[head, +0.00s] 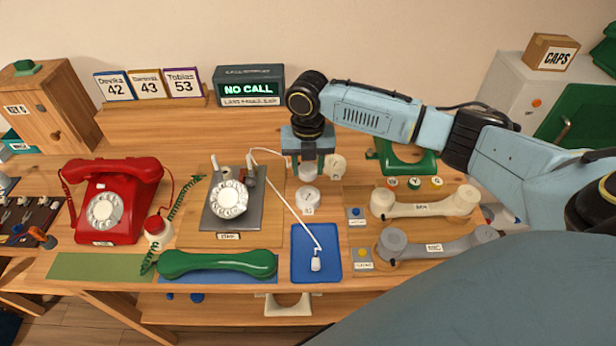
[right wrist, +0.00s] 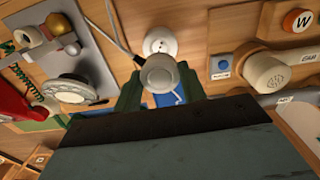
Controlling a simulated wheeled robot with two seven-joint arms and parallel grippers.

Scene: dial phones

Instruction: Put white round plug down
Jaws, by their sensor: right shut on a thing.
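My right gripper (head: 307,160) reaches down over the middle of the table and is shut on the white round plug (head: 308,174), a short pale cylinder. In the right wrist view the plug (right wrist: 160,74) sits between the two green fingers (right wrist: 160,92). A white round socket-like piece (head: 307,197) with a small label lies just below the plug in the head view; it also shows past the plug in the right wrist view (right wrist: 160,41). I cannot tell whether the plug touches it. My left gripper is not in view.
A grey dial base (head: 234,216) stands left; its white cord runs to a small white plug on a blue mat (head: 328,276). Another pale round piece (head: 336,165) is close by. A green handset (head: 217,264), red phone (head: 110,205) and cream handset (head: 424,209) surround the area.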

